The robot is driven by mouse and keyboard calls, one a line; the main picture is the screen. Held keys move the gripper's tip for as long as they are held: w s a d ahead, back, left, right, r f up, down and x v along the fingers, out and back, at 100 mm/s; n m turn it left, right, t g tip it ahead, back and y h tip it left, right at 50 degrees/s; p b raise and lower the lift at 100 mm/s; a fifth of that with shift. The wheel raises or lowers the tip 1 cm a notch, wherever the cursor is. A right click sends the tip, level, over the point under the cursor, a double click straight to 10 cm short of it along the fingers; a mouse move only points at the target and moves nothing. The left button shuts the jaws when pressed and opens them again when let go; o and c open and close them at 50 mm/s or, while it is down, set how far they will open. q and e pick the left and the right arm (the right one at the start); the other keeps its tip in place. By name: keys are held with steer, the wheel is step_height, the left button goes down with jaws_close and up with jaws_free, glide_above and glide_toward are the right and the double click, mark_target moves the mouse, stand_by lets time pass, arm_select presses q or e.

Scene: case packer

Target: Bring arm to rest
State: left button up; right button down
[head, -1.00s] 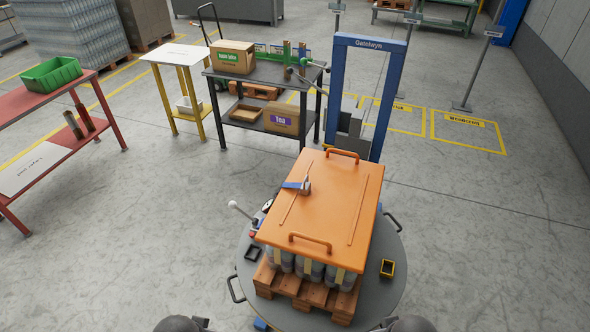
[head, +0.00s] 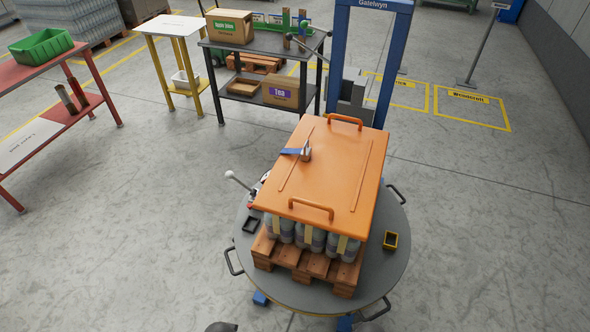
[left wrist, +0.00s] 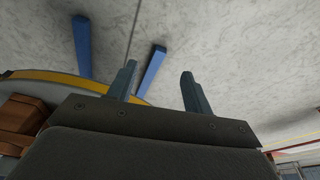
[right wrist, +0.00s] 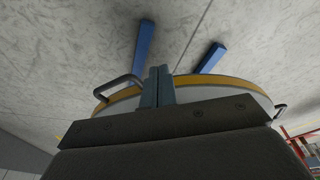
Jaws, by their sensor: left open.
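My left gripper (left wrist: 158,84) shows in the left wrist view with its two fingers apart and nothing between them. The round table's yellow edge and blue legs lie beyond it. My right gripper (right wrist: 158,82) shows in the right wrist view with its fingers together and nothing visible held in them. The grey round table (right wrist: 225,92) is beyond it. Neither gripper shows in the head view; only a small dark part of mine is at the bottom edge.
The round table (head: 383,272) carries a wooden pallet (head: 305,262) with several grey containers under an orange lid (head: 335,180). A tape tool (head: 303,152) lies on the lid. A blue frame (head: 377,60), black bench (head: 265,60) and red bench (head: 70,120) stand beyond.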

arm_select(q)
steer(key=s+f+b, duration=0.2)
steer(key=s+f, duration=0.1)
steer(key=f, duration=0.9)
steer(key=s+f+b, duration=0.3)
steer(key=s+f, duration=0.1)
steer(key=f, duration=0.8)
steer(key=shift+s+f+g, duration=0.2)
steer(key=shift+s+g, duration=0.1)
steer(key=shift+g, duration=0.1)
arm_select(e)
steer(key=s+f, duration=0.3)
steer(key=f, duration=0.9)
steer(key=s+f, duration=0.4)
steer(key=f, duration=0.8)
steer(key=shift+s+f+g, duration=0.15)
steer(key=shift+s+g, duration=0.15)
steer(key=shift+g, duration=0.1)
